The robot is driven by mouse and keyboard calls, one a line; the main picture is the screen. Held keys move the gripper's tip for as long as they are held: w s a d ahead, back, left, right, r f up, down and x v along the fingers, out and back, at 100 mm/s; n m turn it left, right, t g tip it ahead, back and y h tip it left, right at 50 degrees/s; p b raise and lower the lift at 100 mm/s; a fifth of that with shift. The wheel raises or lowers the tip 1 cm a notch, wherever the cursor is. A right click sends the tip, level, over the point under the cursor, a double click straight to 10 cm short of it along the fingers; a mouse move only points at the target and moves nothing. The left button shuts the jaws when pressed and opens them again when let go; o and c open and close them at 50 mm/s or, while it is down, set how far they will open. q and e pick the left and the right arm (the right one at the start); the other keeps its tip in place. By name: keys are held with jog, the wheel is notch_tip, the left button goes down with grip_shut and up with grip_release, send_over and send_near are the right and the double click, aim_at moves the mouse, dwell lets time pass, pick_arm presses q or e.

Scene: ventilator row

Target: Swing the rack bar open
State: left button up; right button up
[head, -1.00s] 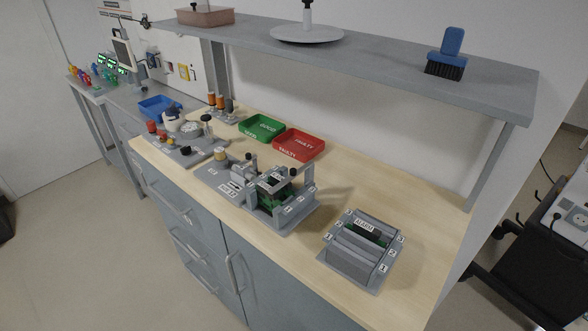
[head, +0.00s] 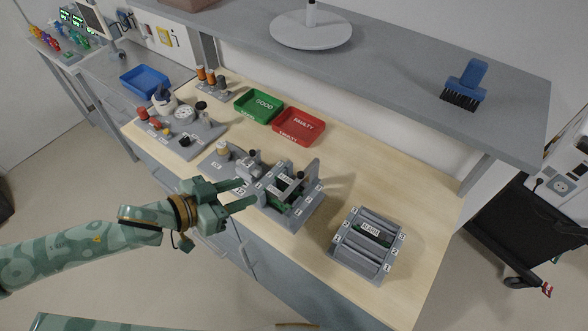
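The grey slotted rack (head: 345,262) stands on the right part of the wooden bench, with number labels 1 to 3 along both sides. A green board with a white label (head: 370,229) sits in it between grey crosswise pieces. Which of these pieces is the rack bar, I cannot tell at this size. My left gripper (head: 249,193) is open and empty, its two fingers apart and pointing right. It is over the bench's front edge, left of the rack and close to the grey fixture (head: 300,216) holding a green board. My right gripper is not in view.
A green GOOD tray (head: 239,108) and a red FAULTY tray (head: 279,137) lie at the back of the bench. A grey shelf (head: 400,75) with a blue brush (head: 467,80) overhangs the back. Bare bench lies around the rack.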

aim_at(299, 174)
pick_arm(q)
jog(key=b+x, duration=0.2)
jog(key=x, duration=1.4)
jog(key=shift+s+f, duration=0.1)
jog(key=shift+c, duration=0.4)
grip_shut()
